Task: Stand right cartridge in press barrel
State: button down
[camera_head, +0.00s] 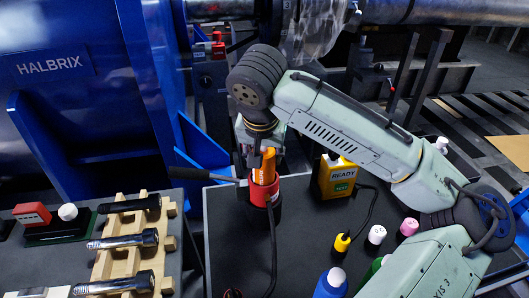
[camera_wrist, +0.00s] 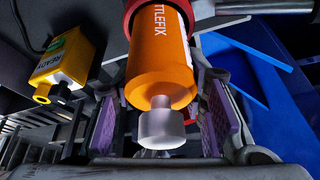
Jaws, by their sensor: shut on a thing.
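An orange cartridge (camera_head: 264,166) with white lettering stands about upright at the press barrel, a dark cylinder with a red collar (camera_head: 264,191). In the wrist view the orange cartridge (camera_wrist: 160,68) has its pale grey cap towards me, and its far end passes into the red collar (camera_wrist: 131,12). How deep it sits is hidden. My gripper (camera_wrist: 161,115) has its purple pads on both sides of the cartridge near the cap and is shut on it. In the head view my wrist hides most of the fingers.
A yellow READY box (camera_head: 337,177) stands right of the barrel on the dark table. A dark lever (camera_head: 203,176) sticks out left. A wooden rack (camera_head: 140,240) with metal tools is at left. A blue bottle (camera_head: 331,284) and several small capped items stand in front.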

jog(key=shift+f+b, duration=0.7)
jog(key=shift+f, duration=0.45)
jog(key=c, duration=0.9)
grip_release()
jog(key=shift+f, duration=0.1)
jog(key=v, duration=1.2)
